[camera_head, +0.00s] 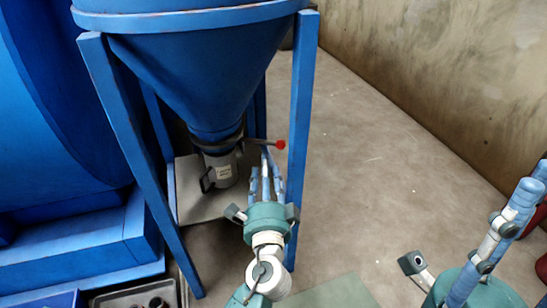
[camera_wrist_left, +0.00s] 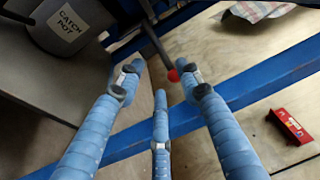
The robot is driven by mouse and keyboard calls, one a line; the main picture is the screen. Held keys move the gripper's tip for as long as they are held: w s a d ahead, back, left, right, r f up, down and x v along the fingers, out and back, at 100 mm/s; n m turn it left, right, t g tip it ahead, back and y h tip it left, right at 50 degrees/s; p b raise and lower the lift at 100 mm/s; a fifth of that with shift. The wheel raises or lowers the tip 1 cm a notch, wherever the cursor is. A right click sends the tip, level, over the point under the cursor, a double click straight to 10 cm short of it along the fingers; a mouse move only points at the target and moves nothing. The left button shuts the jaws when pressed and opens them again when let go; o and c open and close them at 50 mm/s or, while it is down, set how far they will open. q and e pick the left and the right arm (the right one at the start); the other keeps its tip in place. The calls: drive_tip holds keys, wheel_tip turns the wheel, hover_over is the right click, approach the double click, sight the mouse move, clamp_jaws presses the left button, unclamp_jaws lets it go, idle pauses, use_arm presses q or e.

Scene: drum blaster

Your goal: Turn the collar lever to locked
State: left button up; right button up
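The collar lever (camera_head: 262,142) is a dark bar with a red knob at its end, sticking out to the right under the blue hopper (camera_head: 205,75). In the left wrist view the lever (camera_wrist_left: 155,40) comes down from the top, and its red knob (camera_wrist_left: 172,75) shows between my left fingertips. My left gripper (camera_head: 266,165) is just below the lever, its fingers spread apart and not closed on it; contact cannot be told. My right gripper (camera_head: 522,190) is at the right edge, away from the lever, partly cut off. The collar's lock marks cannot be made out.
A grey catch pot (camera_head: 222,168) stands under the hopper outlet. Blue frame legs (camera_head: 301,110) flank the lever.

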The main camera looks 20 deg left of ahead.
sight(264, 143)
use_arm(q)
drive_tip(key=b+x, duration=0.1)
drive_tip(key=x, duration=0.9)
drive_tip(key=shift+w+a, duration=0.15)
drive_tip(key=shift+w, duration=0.2)
clamp_jaws()
